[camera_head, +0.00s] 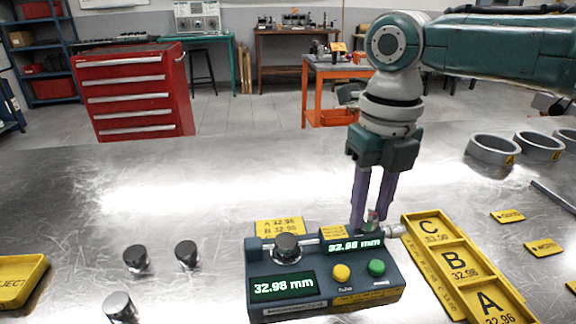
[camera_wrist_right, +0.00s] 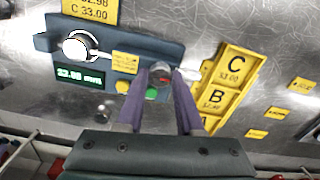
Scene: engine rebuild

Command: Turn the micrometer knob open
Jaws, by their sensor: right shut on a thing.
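The micrometer station (camera_head: 325,290) is a dark blue-grey box on the metal bench, with green displays reading about 32.98 mm. My right gripper (camera_head: 372,222) points down at its back right, its purple fingers close together around the micrometer knob (camera_head: 371,214). A silver barrel (camera_head: 394,230) sticks out to the right of the knob. A dark metal cylinder (camera_head: 287,247) sits at the station's left. My left gripper is not in view.
A yellow tray (camera_head: 433,262) with sections C, B and A lies right of the station. Loose metal cylinders (camera_head: 136,259) stand on the left near a yellow reject tray (camera_head: 22,280). Grey rings (camera_head: 493,150) stand back right. Yellow button (camera_head: 341,272) and green button (camera_head: 377,267) sit in front of the fingers.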

